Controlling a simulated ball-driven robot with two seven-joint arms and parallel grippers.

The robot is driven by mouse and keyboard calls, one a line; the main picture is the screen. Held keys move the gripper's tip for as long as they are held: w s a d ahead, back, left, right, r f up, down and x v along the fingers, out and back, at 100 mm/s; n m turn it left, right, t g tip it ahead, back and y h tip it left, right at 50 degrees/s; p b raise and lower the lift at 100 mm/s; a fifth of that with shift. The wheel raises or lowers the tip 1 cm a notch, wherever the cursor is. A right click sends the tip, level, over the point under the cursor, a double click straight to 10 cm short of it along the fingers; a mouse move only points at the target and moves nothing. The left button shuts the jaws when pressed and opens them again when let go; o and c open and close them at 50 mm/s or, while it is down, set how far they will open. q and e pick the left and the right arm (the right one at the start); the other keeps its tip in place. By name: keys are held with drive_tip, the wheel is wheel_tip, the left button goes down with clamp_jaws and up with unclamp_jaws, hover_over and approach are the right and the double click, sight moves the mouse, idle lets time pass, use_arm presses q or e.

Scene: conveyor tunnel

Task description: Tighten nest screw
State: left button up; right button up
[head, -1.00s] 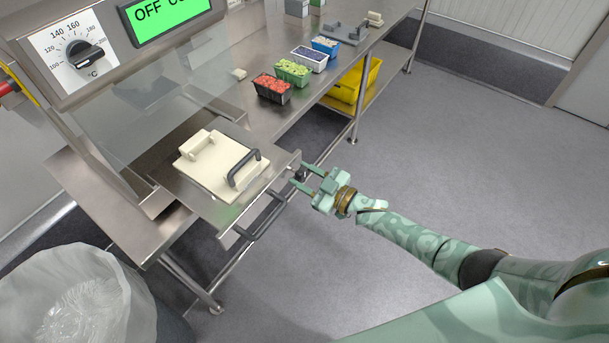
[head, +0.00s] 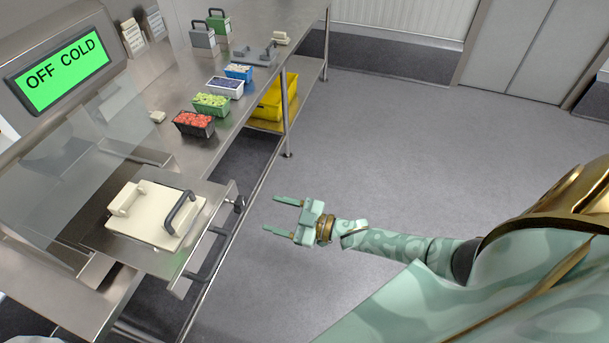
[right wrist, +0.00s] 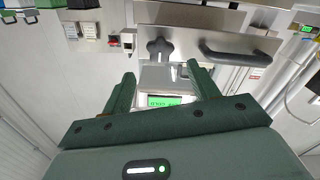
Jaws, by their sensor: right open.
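A dark screw knob (head: 239,203) sticks out of the front right corner of the pulled-out steel drawer (head: 225,197). In the right wrist view the knob (right wrist: 160,50) is star-shaped with a pale mark. A cream nest block (head: 150,232) with a black handle lies on the drawer. My right gripper (head: 270,214) is open and empty, its fingers pointing at the drawer front with a gap between them and the knob. In the right wrist view the gripper (right wrist: 160,73) has the knob just beyond and between its fingertips. My left gripper is not in view.
The black drawer handle (head: 208,258) sits beside the knob. Punnets of red (head: 194,124), green (head: 211,105) and dark fruit (head: 225,88) stand on the steel table. A yellow crate (head: 275,100) is on the lower shelf. A display (head: 67,65) reads OFF COLD. The floor to the right is clear.

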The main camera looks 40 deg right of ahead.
drive_tip(key=v, duration=0.7)
idle(1.1)
